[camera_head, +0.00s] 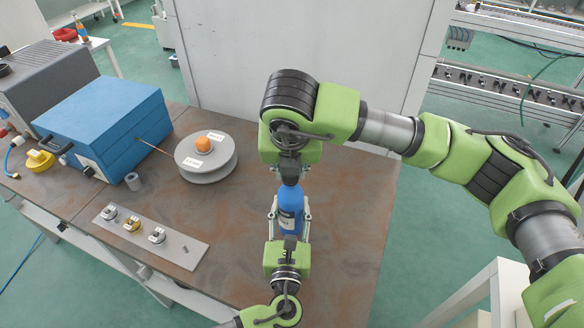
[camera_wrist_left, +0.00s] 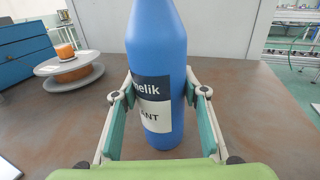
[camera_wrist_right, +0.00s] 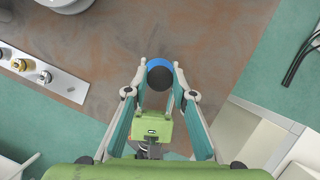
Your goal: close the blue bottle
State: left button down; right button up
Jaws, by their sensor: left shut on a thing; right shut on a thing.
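The blue bottle (camera_head: 290,212) stands upright on the brown table, with a dark and white label. My left gripper (camera_head: 290,226) is shut on its body from the near side; in the left wrist view the fingers press on both sides of the bottle (camera_wrist_left: 157,60). My right gripper (camera_wrist_right: 160,72) points down from above the bottle. In the right wrist view its fingertips close on a small dark cap (camera_wrist_right: 160,78) at the bottle's top, with the blue shoulder (camera_wrist_right: 158,64) around it. How far the cap is seated cannot be told.
A grey spool (camera_head: 208,158) and a blue box (camera_head: 105,125) stand to the left. A metal plate (camera_head: 150,238) with several small fittings lies at the front left. A pale wall panel (camera_head: 300,40) stands behind the table. The table right of the bottle is clear.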

jog(key=m+h, duration=0.1)
jog(key=m, duration=0.3)
jog(key=m+h, duration=0.1)
jog(key=m, duration=0.1)
jog(key=shift+w+a+m+g+h, duration=0.1)
jog(key=shift+a+m+g+h, duration=0.2)
jog(key=shift+m+g, duration=0.1)
jog(key=m+g+h, duration=0.1)
jog(key=m, duration=0.3)
jog(key=shift+w, duration=0.15)
jog(key=m+g, duration=0.1)
jog(key=m, duration=0.4)
jog(key=shift+w+g+h, duration=0.1)
jog(key=shift+g+h, duration=0.3)
jog(key=m+g, duration=0.1)
jog(key=m, duration=0.2)
jog(key=m+g, duration=0.1)
jog(key=m, duration=0.2)
jog(key=shift+w+m+g, duration=0.15)
jog(key=shift+m+g, duration=0.15)
jog(key=o, duration=0.7)
jog(key=shift+o, duration=0.2)
